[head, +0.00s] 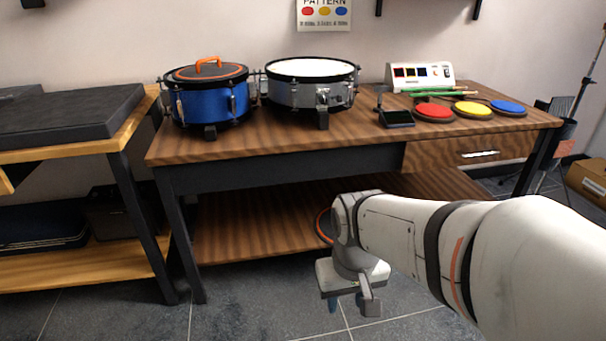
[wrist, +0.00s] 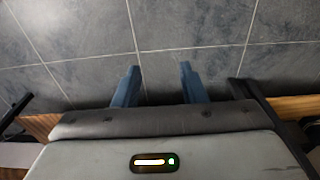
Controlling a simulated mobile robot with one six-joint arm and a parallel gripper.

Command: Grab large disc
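A disc with an orange rim (head: 323,226) lies on the lower shelf of the wooden table, mostly hidden behind my wrist. Another dark disc with an orange ring and an orange handle (head: 208,70) sits on top of the blue drum (head: 212,103). I cannot tell for certain which is the large disc. My gripper (head: 350,304) hangs over the floor in front of the lower shelf, pointing down. In the wrist view its two blue fingers (wrist: 158,70) are apart with only floor tiles between them.
A grey drum (head: 306,94) stands beside the blue one on the tabletop (head: 270,138). Red (head: 434,112), yellow (head: 473,109) and blue (head: 508,107) pads lie at the right, near a small white box (head: 419,76). A second table (head: 75,143) stands at the left. The floor in front is clear.

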